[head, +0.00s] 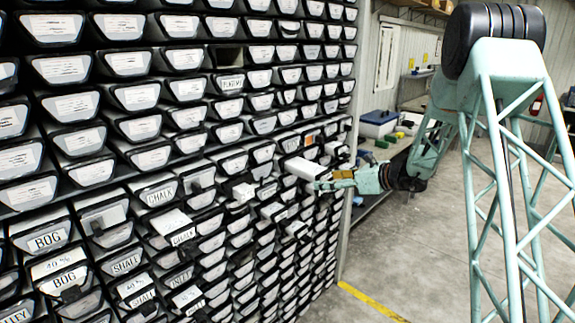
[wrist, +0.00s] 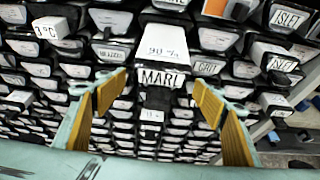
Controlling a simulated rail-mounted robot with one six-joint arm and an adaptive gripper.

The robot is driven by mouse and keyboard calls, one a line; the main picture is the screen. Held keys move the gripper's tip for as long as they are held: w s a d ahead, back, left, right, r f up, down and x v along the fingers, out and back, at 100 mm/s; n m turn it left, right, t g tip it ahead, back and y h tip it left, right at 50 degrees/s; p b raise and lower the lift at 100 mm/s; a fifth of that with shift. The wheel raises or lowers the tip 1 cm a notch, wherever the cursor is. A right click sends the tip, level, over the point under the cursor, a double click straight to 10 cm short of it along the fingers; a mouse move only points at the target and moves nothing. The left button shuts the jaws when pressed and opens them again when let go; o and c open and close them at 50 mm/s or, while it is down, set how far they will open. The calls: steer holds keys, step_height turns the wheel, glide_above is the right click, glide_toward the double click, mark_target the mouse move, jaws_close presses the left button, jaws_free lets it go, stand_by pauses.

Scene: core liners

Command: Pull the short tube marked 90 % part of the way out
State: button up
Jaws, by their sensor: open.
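The tube marked 90 % (wrist: 165,38) sticks out of the rack in the wrist view, with its white top showing handwriting that reads about 90 % and MARL on its end face. A dark tab hangs below that face. In the head view a white tube end (head: 303,168), likely the same one, juts out just left of my gripper (head: 325,184). In the wrist view my gripper (wrist: 160,90) is open, with one orange-padded finger on each side of the MARL end. Gaps show between pads and tube, and nothing is held.
The rack (head: 75,198) is packed with dark-framed, labelled tube ends. Several others stick out, such as the 3 °C one (wrist: 50,27), the AYEL-like one (wrist: 281,63) and a CHALK one (head: 172,224). A bench with a blue-white box (head: 378,122) stands behind.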

steer(key=shift+f, duration=0.1)
steer(key=shift+s+d, duration=0.1)
steer(key=v, duration=1.1)
steer(key=shift+s+r, duration=0.25)
steer(key=shift+r, duration=0.15)
steer(key=shift+d, duration=0.15)
